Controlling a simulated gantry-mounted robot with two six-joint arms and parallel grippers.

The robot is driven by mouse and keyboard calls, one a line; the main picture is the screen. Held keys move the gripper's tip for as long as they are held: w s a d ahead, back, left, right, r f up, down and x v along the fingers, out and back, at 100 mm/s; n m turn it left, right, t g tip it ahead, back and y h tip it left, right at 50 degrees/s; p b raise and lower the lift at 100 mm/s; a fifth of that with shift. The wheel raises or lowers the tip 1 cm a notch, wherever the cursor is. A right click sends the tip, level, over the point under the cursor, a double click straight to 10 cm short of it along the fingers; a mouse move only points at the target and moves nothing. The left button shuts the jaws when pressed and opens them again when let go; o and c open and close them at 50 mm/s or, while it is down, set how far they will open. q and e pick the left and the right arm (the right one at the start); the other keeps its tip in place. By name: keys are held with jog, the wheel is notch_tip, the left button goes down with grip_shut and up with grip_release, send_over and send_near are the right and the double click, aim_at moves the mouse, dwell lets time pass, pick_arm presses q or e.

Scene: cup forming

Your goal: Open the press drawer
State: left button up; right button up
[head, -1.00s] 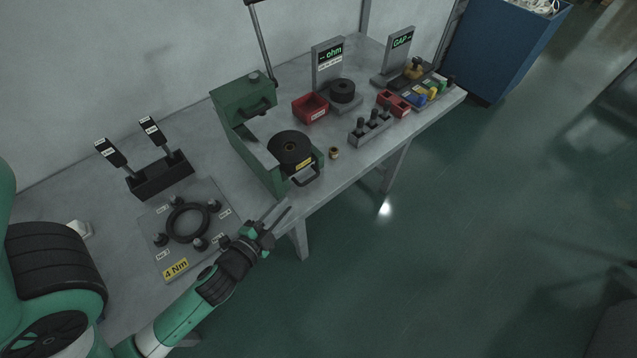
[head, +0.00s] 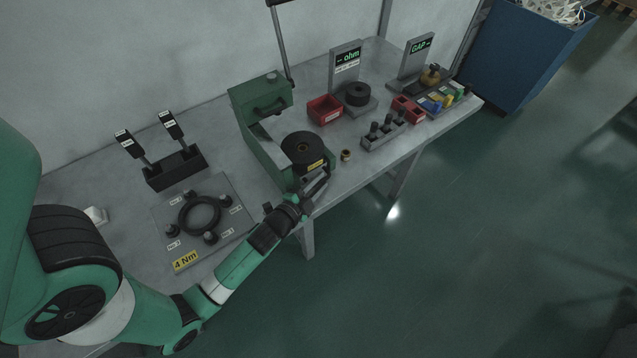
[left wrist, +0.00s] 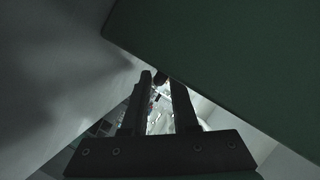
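The green press (head: 257,105) stands on the workbench in the head view, with a black round die with a yellow label (head: 302,146) at its front. The drawer handle is at the press's front lower edge, largely hidden by my left gripper (head: 316,184). That gripper is at the handle; I cannot tell whether it touches it. In the left wrist view its two fingers (left wrist: 162,82) are apart with a gap between them, and a small dark piece shows near the tips. A green surface (left wrist: 225,45), likely the press, fills the upper right. My right gripper is not in view.
A plate with a black ring (head: 199,214) and a two-handled black stand (head: 175,168) lie left of the press. A red bin (head: 324,110), a small brass part (head: 346,155) and a grey peg rack (head: 385,132) are to its right. Open floor lies in front.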

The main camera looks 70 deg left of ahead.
pick_arm(q)
grip_shut()
dwell(1.3)
